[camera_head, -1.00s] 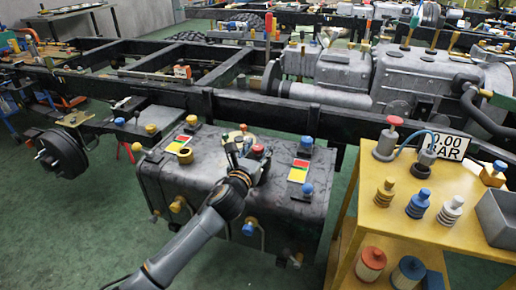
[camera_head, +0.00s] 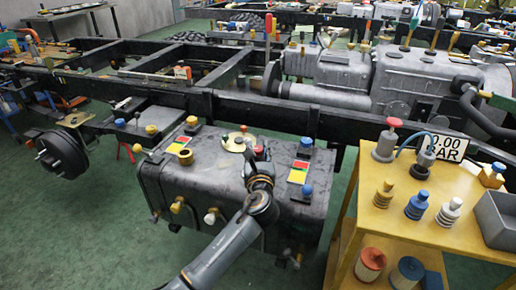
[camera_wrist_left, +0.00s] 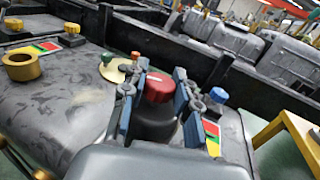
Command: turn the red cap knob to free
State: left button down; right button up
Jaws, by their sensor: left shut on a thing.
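The red cap knob (camera_head: 259,149) stands on top of the dark grey tank (camera_head: 225,185), near its middle. My left gripper (camera_head: 260,158) comes from the front and largely covers the knob in the head view. In the left wrist view the red cap (camera_wrist_left: 159,84) sits between the two dark fingers (camera_wrist_left: 160,78), one on each side, and the gripper is shut on it. The knob's dark base shows below the cap. My right gripper does not show.
A brass disc with a green knob (camera_head: 236,144) is close left of the red cap. A yellow ring (camera_head: 186,156), blue knobs (camera_head: 306,143) and red-yellow-green labels (camera_head: 298,171) are also on the tank. A yellow cart (camera_head: 385,220) stands right; a black chassis rail (camera_head: 280,113) runs behind.

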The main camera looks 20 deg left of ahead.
pick_arm(q)
jog(key=n+g+y, duration=0.1)
jog(key=n+y, duration=0.1)
jog(key=shift+d+r+y, duration=0.1)
jog(key=shift+y, duration=0.2)
jog(key=shift+n+g+y, duration=0.8)
jog(key=shift+y, duration=0.4)
jog(key=shift+n+g+y, duration=0.6)
jog(key=shift+y, duration=0.1)
jog(key=shift+n+g+y, duration=0.7)
jog(key=shift+g+y, duration=0.1)
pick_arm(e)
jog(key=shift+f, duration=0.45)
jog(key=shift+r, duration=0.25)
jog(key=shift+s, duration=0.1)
pick_arm(q)
jog(key=c, duration=1)
grip_release()
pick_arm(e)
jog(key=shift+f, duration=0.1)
